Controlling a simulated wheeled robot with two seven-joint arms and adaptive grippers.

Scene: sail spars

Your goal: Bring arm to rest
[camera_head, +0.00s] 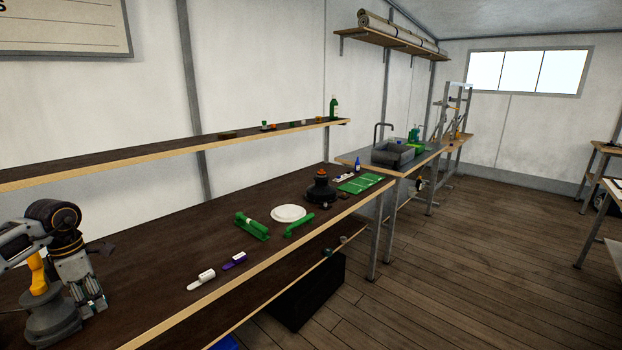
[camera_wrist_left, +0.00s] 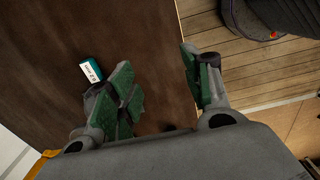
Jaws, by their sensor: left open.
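My left arm comes in at the lower left of the head view. Its gripper (camera_head: 92,302) hangs fingers down over the near left end of the long dark bench (camera_head: 150,260). In the left wrist view the green-padded fingers (camera_wrist_left: 166,92) are spread apart, with nothing held between them. A small teal and white labelled item (camera_wrist_left: 91,71) lies on the dark bench top beside the left finger in that view. The bench edge runs behind the gap between the fingers. My right gripper is in neither view.
On the bench are a white labelled item (camera_head: 201,279), a purple item (camera_head: 235,261), a green tool (camera_head: 251,226), a white plate (camera_head: 288,213), a dark round-based device (camera_head: 321,188) and a green mat (camera_head: 360,184). A shelf (camera_head: 180,152) runs above. Wooden floor (camera_head: 480,270) is open at right.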

